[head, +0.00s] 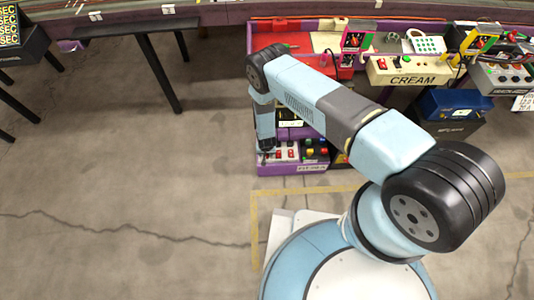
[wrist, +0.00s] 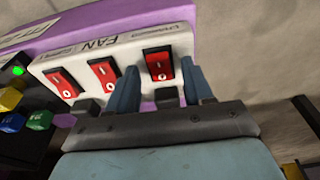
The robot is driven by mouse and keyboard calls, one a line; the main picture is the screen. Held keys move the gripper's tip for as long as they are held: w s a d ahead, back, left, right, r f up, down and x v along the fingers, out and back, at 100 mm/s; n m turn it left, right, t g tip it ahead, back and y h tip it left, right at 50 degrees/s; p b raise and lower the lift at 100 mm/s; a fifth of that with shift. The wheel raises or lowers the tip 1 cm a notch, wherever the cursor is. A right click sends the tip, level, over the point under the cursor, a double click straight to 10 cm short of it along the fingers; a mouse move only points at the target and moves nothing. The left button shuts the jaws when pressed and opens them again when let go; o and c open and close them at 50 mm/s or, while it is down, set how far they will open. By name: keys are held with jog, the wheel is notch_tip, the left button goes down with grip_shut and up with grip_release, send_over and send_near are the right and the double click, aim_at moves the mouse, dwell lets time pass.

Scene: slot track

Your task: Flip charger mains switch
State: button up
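A white switch panel (wrist: 130,50) carries three red rocker switches in a row. The right switch (wrist: 160,65), the middle switch (wrist: 104,76) and the left switch (wrist: 62,82) each bear white marks. The labels appear upside down; the middle one reads FAN. The label over the right switch is too small to read surely, so I cannot confirm which is the charger's. My gripper (wrist: 159,88) is open and empty, its two blue fingers on either side of the right switch's lower end. Contact cannot be told. In the head view my gripper (head: 267,149) is at the panel (head: 285,155).
The panel sits on a purple shelf (wrist: 110,17). A lit green button (wrist: 18,70) and yellow, blue and green knobs stand left of it. Open floor lies left.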

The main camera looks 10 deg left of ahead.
jog(key=shift+r, duration=0.4)
notch_tip(320, 180, up, 13)
jog(key=s, duration=0.2)
jog(key=shift+s+d+f, duration=0.2)
jog(key=shift+d, duration=0.05)
dwell(0.6)
